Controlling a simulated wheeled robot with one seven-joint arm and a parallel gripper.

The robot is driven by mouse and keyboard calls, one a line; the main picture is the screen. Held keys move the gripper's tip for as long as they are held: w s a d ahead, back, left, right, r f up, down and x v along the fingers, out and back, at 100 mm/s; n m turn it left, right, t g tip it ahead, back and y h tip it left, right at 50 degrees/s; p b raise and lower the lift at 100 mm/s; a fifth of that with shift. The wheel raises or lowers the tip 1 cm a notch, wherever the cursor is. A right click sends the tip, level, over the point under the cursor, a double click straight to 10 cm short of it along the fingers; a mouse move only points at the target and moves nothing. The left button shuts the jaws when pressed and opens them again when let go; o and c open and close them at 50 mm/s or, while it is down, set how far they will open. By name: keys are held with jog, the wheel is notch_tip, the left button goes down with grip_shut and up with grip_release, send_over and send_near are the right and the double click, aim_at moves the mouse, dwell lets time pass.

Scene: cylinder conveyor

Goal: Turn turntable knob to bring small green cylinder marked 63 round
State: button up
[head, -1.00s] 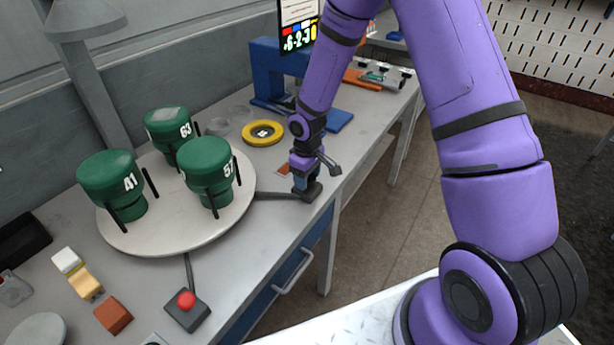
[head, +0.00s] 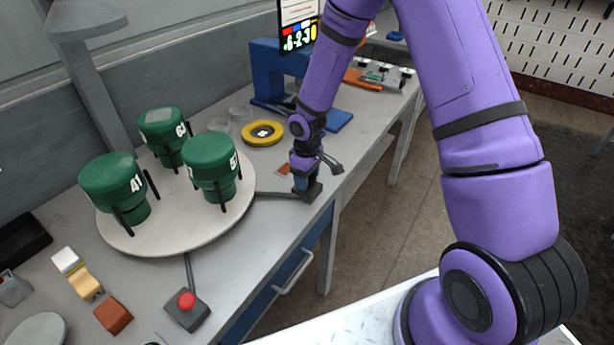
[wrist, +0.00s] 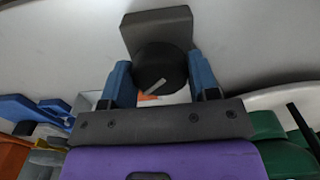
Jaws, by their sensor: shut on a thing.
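The turntable (head: 165,238) is a round pale disc on the bench that carries several green cylinders. The cylinder marked 63 (head: 160,122) stands at the back, its number partly turned away to the right. The cylinder marked 41 (head: 106,176) is at the front left, and the one marked 57 (head: 208,150) is at the right. The black round knob (wrist: 160,66) with a pale pointer line sits on a dark base beside the turntable. My gripper (head: 306,184) reaches down over it; in the wrist view its blue fingers are shut on the knob's sides.
A red button box (head: 187,308) and small blocks (head: 113,316) lie in front of the turntable. A yellow ring (head: 263,133) and a blue stand (head: 270,75) are behind my gripper. The bench's front edge runs close beside the knob.

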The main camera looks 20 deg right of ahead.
jog(key=shift+n, duration=0.6)
dwell(1.5)
jog(key=o, duration=0.9)
jog(key=shift+r, duration=0.15)
notch_tip(320, 180, up, 10)
jog(key=shift+r, duration=0.25)
